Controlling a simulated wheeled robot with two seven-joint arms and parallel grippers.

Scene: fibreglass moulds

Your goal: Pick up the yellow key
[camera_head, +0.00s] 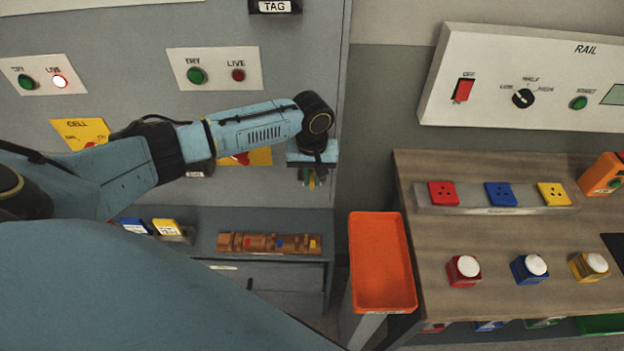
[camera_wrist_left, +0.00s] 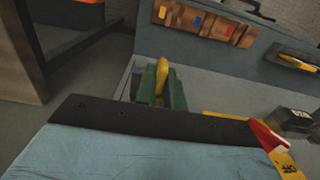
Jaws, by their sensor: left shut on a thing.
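My left gripper (camera_head: 311,180) is at the end of the blue arm, in front of the right part of the grey cabinet. It is shut on a small yellow thing, which I take to be the yellow key; in the left wrist view the key (camera_wrist_left: 161,80) stands between the green fingers. Only its rounded upper part shows clearly. The key is held in the air, above and right of a wooden rack (camera_head: 270,244) with red, blue and yellow marks. The rack also shows in the left wrist view (camera_wrist_left: 202,20). My right gripper is out of view.
An orange tray (camera_head: 382,262) stands right of the cabinet, beside a wooden workbench (camera_head: 425,190) with coloured sockets and buttons. Blue and yellow blocks (camera_head: 166,228) sit on the shelf left of the rack. Panels with buttons (camera_head: 213,69) are on the cabinet face behind my arm.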

